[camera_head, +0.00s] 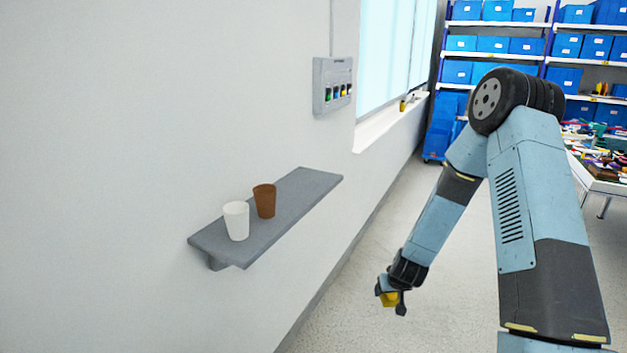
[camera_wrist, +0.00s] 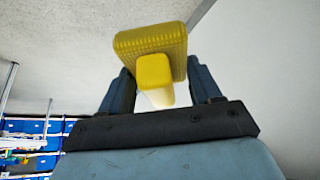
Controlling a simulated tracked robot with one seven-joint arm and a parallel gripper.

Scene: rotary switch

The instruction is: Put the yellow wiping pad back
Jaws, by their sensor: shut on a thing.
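The yellow wiping pad (camera_wrist: 150,42) is held in my gripper (camera_wrist: 160,82) in the wrist view. It has a ribbed yellow block and a paler yellow handle (camera_wrist: 154,76) between the two blue-grey fingers. In the head view my gripper (camera_head: 391,298) hangs low over the floor, right of the wall shelf and below its level. Only a small yellow part of the pad (camera_head: 389,299) shows there between the fingers.
A grey wall shelf (camera_head: 290,205) holds a white cup (camera_head: 236,221) and a brown cup (camera_head: 264,201); its far end is bare. A switch box (camera_head: 333,84) is on the wall above. A window sill (camera_head: 385,122) lies beyond. The floor around my gripper is clear.

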